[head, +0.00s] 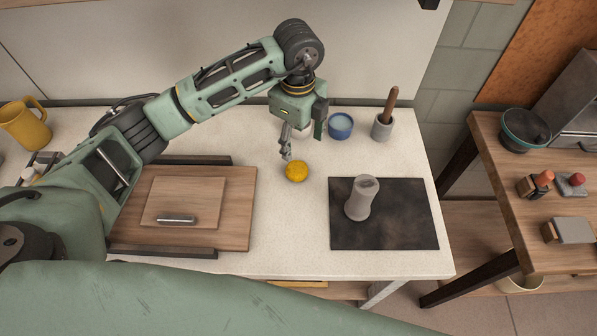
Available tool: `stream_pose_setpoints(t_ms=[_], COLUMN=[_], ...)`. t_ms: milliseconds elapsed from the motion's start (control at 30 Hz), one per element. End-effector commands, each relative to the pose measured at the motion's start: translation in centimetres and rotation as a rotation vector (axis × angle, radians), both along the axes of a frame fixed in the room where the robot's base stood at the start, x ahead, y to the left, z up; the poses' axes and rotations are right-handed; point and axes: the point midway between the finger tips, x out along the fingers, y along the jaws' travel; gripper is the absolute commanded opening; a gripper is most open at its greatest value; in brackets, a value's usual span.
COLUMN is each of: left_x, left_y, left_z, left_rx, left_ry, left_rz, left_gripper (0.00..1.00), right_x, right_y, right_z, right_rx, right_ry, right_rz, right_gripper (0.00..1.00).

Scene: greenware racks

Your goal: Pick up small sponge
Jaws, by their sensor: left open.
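The small sponge (296,171) is a round yellow piece lying on the pale worktop (285,225), between the wooden board and the dark mat. My left gripper (289,157) hangs down over the worktop, with its fingertips just above and behind the sponge in the picture. It is open and holds nothing that I can see. Whether a fingertip touches the sponge cannot be told from this view. My right gripper is not in view.
A wooden board (235,205) with a metal tool lies left. A grey clay vessel (358,203) stands on a dark mat (400,230) to the right. A blue pot (340,127) and a grey holder (382,128) stand behind. The worktop in front of the sponge is clear.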

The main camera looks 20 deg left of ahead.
Motion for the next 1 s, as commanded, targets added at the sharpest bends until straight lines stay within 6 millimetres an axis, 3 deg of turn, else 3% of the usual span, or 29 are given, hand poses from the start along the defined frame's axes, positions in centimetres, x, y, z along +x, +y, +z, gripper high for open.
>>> stream_pose_setpoints(t_ms=[100, 267, 567, 767, 1000], left_x=[0.0, 0.0, -0.2, -1.1, -0.8], left_y=[0.0, 0.0, 0.0, 0.1, 0.1], left_z=[-2.2, -3.4, -6.0, -8.8, -11.0], left_rx=[0.0, -0.001, 0.001, 0.001, -0.001], left_ry=[0.0, 0.0, 0.003, 0.005, 0.0], left_rz=[0.0, 0.0, 0.0, 0.0, 0.0], left_gripper=[0.61, 0.61, 0.61, 0.61, 0.61], right_x=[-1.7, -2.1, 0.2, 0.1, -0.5], right_y=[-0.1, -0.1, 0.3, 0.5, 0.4], right_z=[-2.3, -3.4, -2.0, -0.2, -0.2], right_rx=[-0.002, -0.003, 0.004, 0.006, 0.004], right_ry=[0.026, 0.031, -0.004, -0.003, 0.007], right_rz=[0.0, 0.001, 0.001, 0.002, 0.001], right_gripper=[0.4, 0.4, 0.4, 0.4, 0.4])
